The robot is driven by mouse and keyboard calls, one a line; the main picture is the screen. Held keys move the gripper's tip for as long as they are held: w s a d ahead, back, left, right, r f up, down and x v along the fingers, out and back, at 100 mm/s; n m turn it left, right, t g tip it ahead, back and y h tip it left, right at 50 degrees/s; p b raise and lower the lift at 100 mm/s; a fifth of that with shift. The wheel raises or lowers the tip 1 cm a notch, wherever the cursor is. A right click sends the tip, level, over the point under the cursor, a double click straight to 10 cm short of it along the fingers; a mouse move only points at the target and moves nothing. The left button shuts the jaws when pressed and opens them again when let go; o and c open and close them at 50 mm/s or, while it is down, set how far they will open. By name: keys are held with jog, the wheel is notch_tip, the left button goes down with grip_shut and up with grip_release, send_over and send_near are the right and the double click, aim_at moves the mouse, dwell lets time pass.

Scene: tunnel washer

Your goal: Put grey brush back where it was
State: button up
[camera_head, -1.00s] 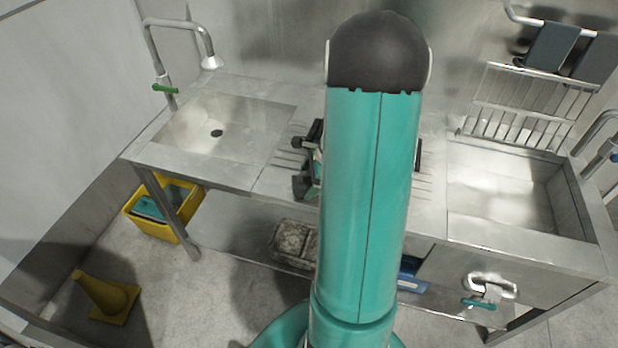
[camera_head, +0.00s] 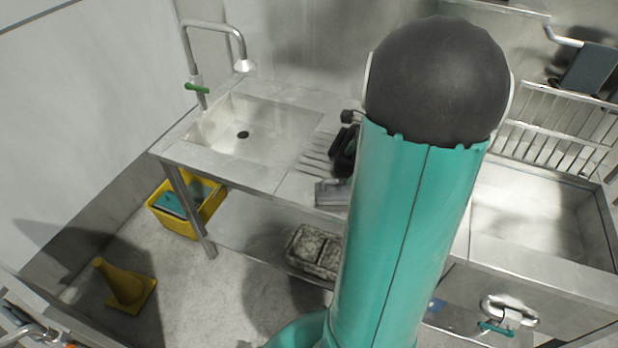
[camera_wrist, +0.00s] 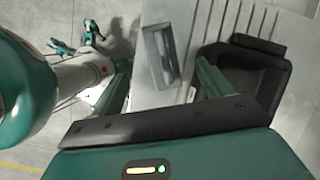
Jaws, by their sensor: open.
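The grey brush (camera_head: 331,192), a block with a handle-like bar, rests at the front edge of the ribbed drainboard (camera_head: 298,186), left of my arm. In the wrist view the grey brush (camera_wrist: 163,55) lies on the steel top near its edge, below and between my spread fingers. My gripper (camera_wrist: 188,62) is open and empty. Whether a finger touches the brush I cannot tell.
A left sink (camera_head: 262,130) with a tap (camera_head: 243,62) and a right sink (camera_head: 545,215) with a wire rack (camera_head: 555,125) flank the drainboard. Below are a mottled crate (camera_head: 315,252) and a yellow bin (camera_head: 208,208). A yellow cone (camera_head: 122,285) stands on the floor at left.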

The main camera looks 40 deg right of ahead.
jog(key=w+a+r+n+h, duration=0.1)
jog(key=a+r+n, duration=0.3)
jog(key=a+n, duration=0.3)
jog(key=w+a+r+n, duration=0.1)
jog(key=a+r+n, duration=0.35)
jog(key=a, duration=0.55)
jog(key=s+a+r+n+h, duration=0.1)
jog(key=s+a+r+n, duration=0.2)
jog(key=a+n, duration=0.4)
jog(key=s+a+r+n+t, duration=0.1)
jog(key=s+a+r+n, duration=0.1)
jog(key=s+a+n, duration=0.2)
jog(key=shift+s+a+r+n+h, duration=0.25)
jog(key=shift+a+r+n+h, duration=0.15)
jog(key=shift+a+n, duration=1.55)
jog(key=shift+a+m, duration=0.3)
